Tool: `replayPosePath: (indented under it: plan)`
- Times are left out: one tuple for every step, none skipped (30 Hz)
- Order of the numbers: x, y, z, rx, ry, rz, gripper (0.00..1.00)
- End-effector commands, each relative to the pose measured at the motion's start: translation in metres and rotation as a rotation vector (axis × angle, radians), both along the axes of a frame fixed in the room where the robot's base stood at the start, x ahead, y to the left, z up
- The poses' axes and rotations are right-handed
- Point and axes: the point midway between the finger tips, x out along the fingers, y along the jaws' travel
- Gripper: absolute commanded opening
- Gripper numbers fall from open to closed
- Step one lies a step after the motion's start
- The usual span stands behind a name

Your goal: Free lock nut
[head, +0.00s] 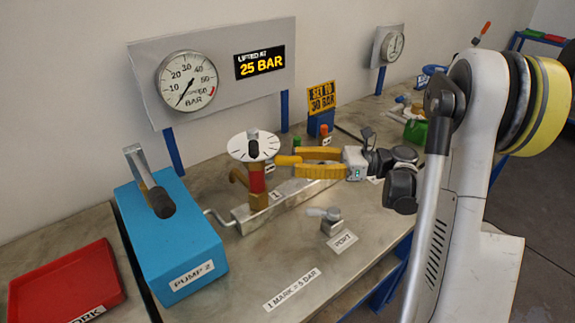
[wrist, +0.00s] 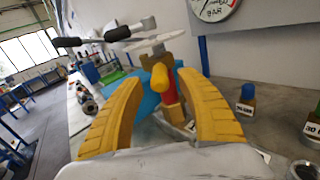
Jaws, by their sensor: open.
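The relief valve stands on a grey block on the bench. It has a white marked disc (head: 240,147) on top, a red collar (head: 257,180) and a brass body (head: 257,200). A short orange-yellow lever or knob (head: 286,160) sticks out from it toward my gripper; it also shows in the wrist view (wrist: 159,79). I cannot tell for certain which part is the lock nut. My gripper (head: 301,161) is open and empty, level with the valve's upper part. In the wrist view its yellow fingers (wrist: 160,88) stand either side of the knob; contact is not clear.
A blue pump (head: 175,245) with a lever stands left, beside a red tray (head: 65,285). Behind, a panel carries a gauge (head: 187,82) and a display (head: 260,62) reading "LIFTED AT 25 BAR". A sign (head: 321,97) reads "SET TO 30 BAR". A small fitting (head: 332,222) stands in front.

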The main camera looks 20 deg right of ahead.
Motion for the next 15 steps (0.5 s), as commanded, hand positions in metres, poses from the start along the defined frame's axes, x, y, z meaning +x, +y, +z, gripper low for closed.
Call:
replayPosePath:
  plan:
    - [0.002,0.008,-0.002,0.000,0.000,0.002,0.44]
    - [0.004,0.012,-0.001,0.000,0.000,0.002,0.44]
    - [0.006,0.016,-0.001,0.000,0.000,0.002,0.44]
    - [0.007,0.019,-0.001,0.000,0.000,0.001,0.44]
    - [0.008,0.021,-0.001,0.000,0.000,0.000,0.44]
    - [0.009,0.023,-0.001,0.000,-0.001,0.000,0.44]
    - [0.010,0.024,0.000,0.000,-0.001,0.000,0.44]
    - [0.010,0.026,0.000,0.000,-0.001,0.000,0.44]
    - [0.011,0.026,0.000,0.000,-0.001,0.000,0.44]
    - [0.011,0.027,0.000,0.000,-0.001,0.000,0.44]
    - [0.011,0.027,0.000,-0.001,-0.001,-0.001,0.44]
    - [0.011,0.027,0.000,-0.001,-0.001,-0.001,0.44]
    - [0.011,0.027,0.000,0.000,-0.001,-0.001,0.44]
    - [0.011,0.027,0.000,0.000,-0.001,-0.001,0.44]
    - [0.011,0.026,0.000,-0.001,-0.001,-0.001,0.44]
